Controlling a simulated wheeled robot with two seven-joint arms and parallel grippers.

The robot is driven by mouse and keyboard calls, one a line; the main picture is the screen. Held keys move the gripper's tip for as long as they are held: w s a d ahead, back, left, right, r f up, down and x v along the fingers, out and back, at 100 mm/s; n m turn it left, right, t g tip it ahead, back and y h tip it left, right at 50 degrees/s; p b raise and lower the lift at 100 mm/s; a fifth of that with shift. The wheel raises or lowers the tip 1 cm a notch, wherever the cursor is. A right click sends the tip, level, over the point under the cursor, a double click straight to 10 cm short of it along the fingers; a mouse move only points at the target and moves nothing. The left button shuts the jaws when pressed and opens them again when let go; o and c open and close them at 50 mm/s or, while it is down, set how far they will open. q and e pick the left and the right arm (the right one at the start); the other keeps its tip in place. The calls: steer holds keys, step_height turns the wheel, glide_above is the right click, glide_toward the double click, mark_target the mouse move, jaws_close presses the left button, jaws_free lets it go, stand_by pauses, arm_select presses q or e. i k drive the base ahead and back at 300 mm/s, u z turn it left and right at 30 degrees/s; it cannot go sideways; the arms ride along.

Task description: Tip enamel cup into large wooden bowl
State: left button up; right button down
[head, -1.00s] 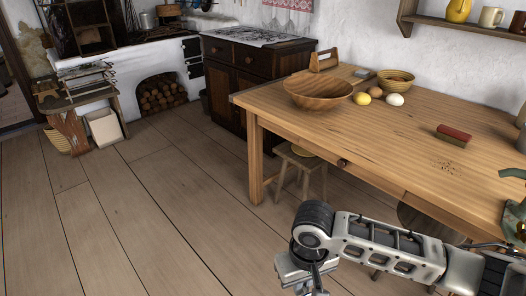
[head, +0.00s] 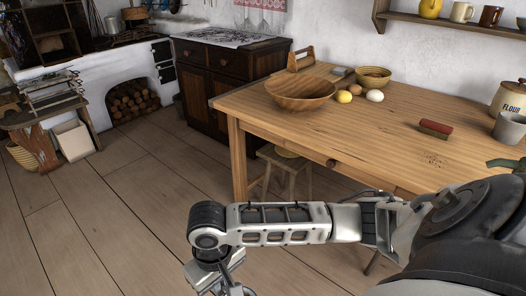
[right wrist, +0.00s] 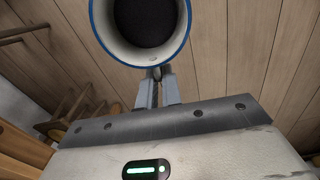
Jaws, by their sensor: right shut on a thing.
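The enamel cup (right wrist: 141,58) shows in the right wrist view, white inside with a blue rim and something dark in it. Its mouth faces the wrist camera and its top is cut off. My right gripper (right wrist: 157,78) is shut on the cup's near side. In the head view my right gripper (head: 228,286) is at the bottom edge, over the floor in front of the table; its tips and the cup cannot be made out there. The large wooden bowl (head: 300,101) stands on the table's far left part, well apart from the gripper. My left gripper is not in view.
On the wooden table (head: 330,125), near the bowl, are a yellow lemon (head: 343,96), eggs (head: 374,95), a smaller bowl (head: 373,83) and a wooden caddy (head: 300,62). A red-topped brush (head: 435,129), grey mug (head: 509,128) and flour crock (head: 508,100) are right. A stool (head: 285,165) stands below.

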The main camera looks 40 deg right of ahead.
mark_target(295, 94)
steer(key=u, duration=0.1)
steer(key=i, duration=2.65)
steer(key=z, duration=1.3)
steer(key=i, duration=0.6)
steer(key=z, duration=0.85)
